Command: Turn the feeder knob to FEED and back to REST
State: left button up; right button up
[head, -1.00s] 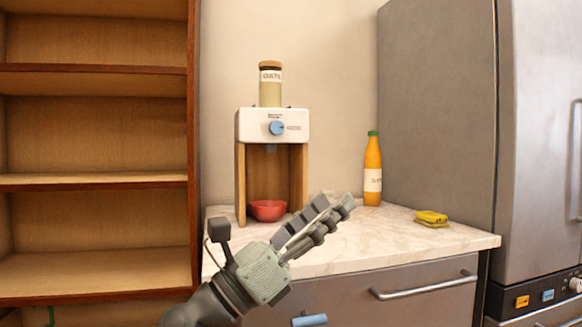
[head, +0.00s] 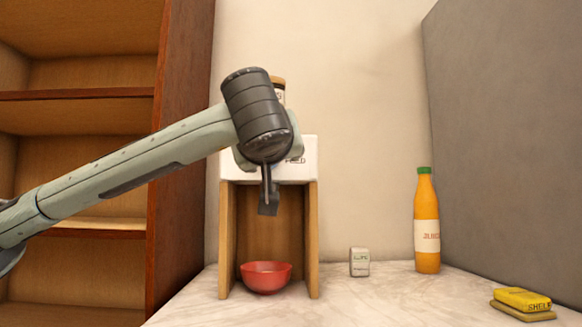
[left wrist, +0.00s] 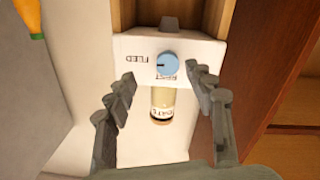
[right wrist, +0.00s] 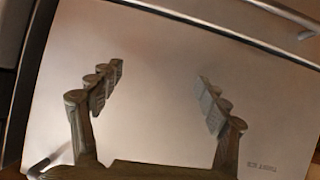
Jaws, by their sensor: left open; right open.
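The feeder is a white head panel (head: 309,160) on a wooden stand (head: 313,240). My left arm crosses in front of it in the head view and hides the knob. In the left wrist view the picture is upside down. The round blue knob (left wrist: 168,64) sits on the white panel, with FEED lettering (left wrist: 140,58) to its left and REST lettering (left wrist: 165,77) just below. I cannot tell surely which way the knob points. My left gripper (left wrist: 160,80) is open, its fingers on either side of the knob, apart from it. My right gripper (right wrist: 160,78) is open and empty.
A red bowl (head: 266,278) stands under the feeder, and a labelled jar (left wrist: 161,105) is on top. Shelving (head: 180,150) stands left. My right gripper faces a metal front (right wrist: 160,40).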

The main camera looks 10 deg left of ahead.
pick_arm(q)
jog(key=w+a+r+p, duration=0.1)
jog(key=w+a, duration=0.2)
jog(key=w, duration=0.4)
jog(key=shift+y, duration=0.4)
pick_arm(e)
jog(key=s+d+f, duration=0.1)
jog(key=d+f+g+h, duration=0.1)
jog(key=s+d+f+g, duration=0.1)
jog(key=shift+s+d+f, duration=0.15)
jog(key=shift+s+d, duration=0.15)
jog(key=shift+d, duration=0.05)
